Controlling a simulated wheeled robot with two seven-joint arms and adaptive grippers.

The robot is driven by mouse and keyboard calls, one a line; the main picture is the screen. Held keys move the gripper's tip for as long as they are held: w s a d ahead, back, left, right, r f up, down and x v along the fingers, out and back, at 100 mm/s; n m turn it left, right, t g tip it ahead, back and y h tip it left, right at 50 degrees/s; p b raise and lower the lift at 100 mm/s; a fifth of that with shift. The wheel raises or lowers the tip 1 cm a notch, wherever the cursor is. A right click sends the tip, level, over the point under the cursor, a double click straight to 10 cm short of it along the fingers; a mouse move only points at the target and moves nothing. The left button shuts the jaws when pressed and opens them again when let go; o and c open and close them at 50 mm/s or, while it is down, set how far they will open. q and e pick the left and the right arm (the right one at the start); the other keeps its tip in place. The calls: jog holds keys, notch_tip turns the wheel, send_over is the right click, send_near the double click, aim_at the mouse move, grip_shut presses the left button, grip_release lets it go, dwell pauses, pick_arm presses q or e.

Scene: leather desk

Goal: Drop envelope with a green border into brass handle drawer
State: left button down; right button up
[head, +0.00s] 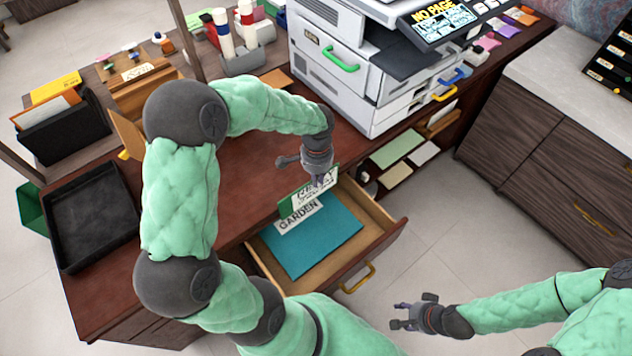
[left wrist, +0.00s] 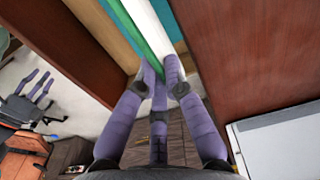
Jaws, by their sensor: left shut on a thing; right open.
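My left gripper (head: 318,178) is shut on a white envelope with a green border (head: 303,200) and holds it over the open drawer. The envelope has dark printing, and its green edge (left wrist: 146,38) shows between the purple fingers in the left wrist view. The brass handle drawer (head: 383,238) is pulled out of the desk, with its brass handle (head: 358,277) on the front. I cannot tell whether the envelope touches the drawer's contents. My right gripper (head: 408,318) is open and empty, out over the floor beyond the drawer.
A teal folder (head: 320,248) and a white card reading GARDEN (head: 298,222) lie in the drawer. A grey printer (head: 340,75) stands on the desk behind. A black tray (head: 92,215) is at the left. A compartment (head: 400,160) beside the drawer holds papers.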

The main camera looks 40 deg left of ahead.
pick_arm(q)
jog(key=shift+f+b, duration=2.4)
jog(key=shift+f, duration=0.6)
jog(key=c, duration=1.3)
grip_release()
jog(key=shift+o, duration=0.2)
jog(key=shift+r, duration=0.15)
notch_tip(320, 180, up, 12)
jog(key=shift+f, duration=0.1)
